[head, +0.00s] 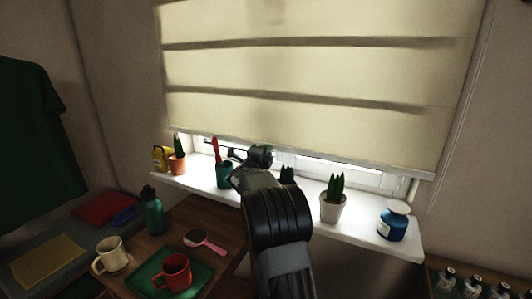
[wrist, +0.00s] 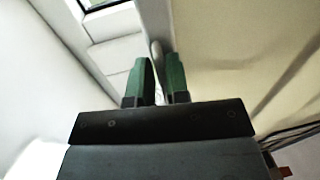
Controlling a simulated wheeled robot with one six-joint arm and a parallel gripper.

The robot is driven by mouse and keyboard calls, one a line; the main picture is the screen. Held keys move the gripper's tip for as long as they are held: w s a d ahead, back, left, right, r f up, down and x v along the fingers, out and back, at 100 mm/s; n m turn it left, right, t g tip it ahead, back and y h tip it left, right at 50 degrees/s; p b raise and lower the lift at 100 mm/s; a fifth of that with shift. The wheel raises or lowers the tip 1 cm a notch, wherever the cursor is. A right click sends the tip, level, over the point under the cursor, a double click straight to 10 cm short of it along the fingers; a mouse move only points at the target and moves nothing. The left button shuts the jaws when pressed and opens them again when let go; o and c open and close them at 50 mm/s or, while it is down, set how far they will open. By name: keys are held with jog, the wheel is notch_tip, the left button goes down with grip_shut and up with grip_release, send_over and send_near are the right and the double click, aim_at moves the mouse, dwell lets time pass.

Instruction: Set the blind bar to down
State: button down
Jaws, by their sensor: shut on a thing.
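The cream blind (head: 300,75) hangs over the window with its slats crossing it. Its pale blind bar (head: 350,160) runs along the bottom edge, a little above the window sill, with a strip of window showing below. My gripper (head: 260,153) is at the bar, left of its middle. In the wrist view the two green fingers of my gripper (wrist: 158,82) are shut on the pale blind bar (wrist: 156,52), whose end passes between the fingertips. My arm hides part of the sill and the pots behind it.
The white window sill (head: 375,245) holds a cactus pot (head: 333,208), a blue jar (head: 393,224), a teal cup (head: 223,176) and an orange pot (head: 177,164). A wooden table in front holds a red mug (head: 176,272), a cream mug (head: 111,255) and a green bottle (head: 153,213).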

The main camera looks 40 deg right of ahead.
jog(key=shift+f, duration=0.1)
notch_tip(320, 180, down, 5)
jog(key=b, duration=0.4)
jog(key=c, duration=1.3)
grip_release()
jog(key=v, duration=1.4)
jog(key=shift+b, duration=0.45)
jog(key=shift+w, duration=0.1)
